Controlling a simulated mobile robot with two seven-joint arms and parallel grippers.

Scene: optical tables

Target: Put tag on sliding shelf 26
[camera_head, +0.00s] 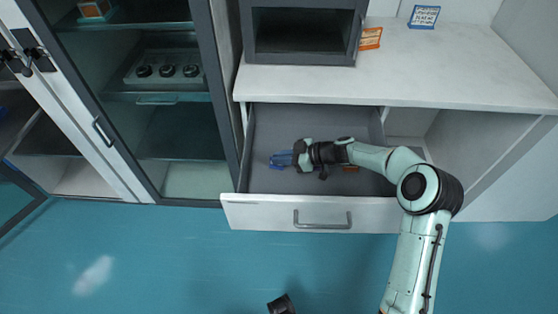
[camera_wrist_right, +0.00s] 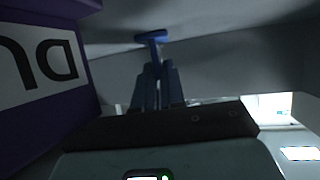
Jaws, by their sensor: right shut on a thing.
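My right gripper (camera_head: 281,160) is low inside an open drawer (camera_head: 270,120), pointing left. In the right wrist view, its blue fingers (camera_wrist_right: 157,85) are close together, with a small blue thing (camera_wrist_right: 153,37) at their tips. I cannot tell whether this thing is a tag. A purple block with a white lettered label (camera_wrist_right: 45,65) is close at the left of that view, beside the fingers. An orange thing (camera_head: 351,169) lies in the drawer, partly under my arm. A blue tag-like sign (camera_head: 424,16) and an orange one (camera_head: 371,38) are on the countertop. I can read no shelf number.
A glass-fronted cabinet (camera_head: 209,50) with shelves stands left of the drawer; one shelf holds a tray with 3 dark knobs (camera_head: 168,71). A dark box-like unit (camera_head: 300,58) sits on the white countertop (camera_head: 450,75). The drawer front with its handle (camera_head: 322,219) juts over the teal floor.

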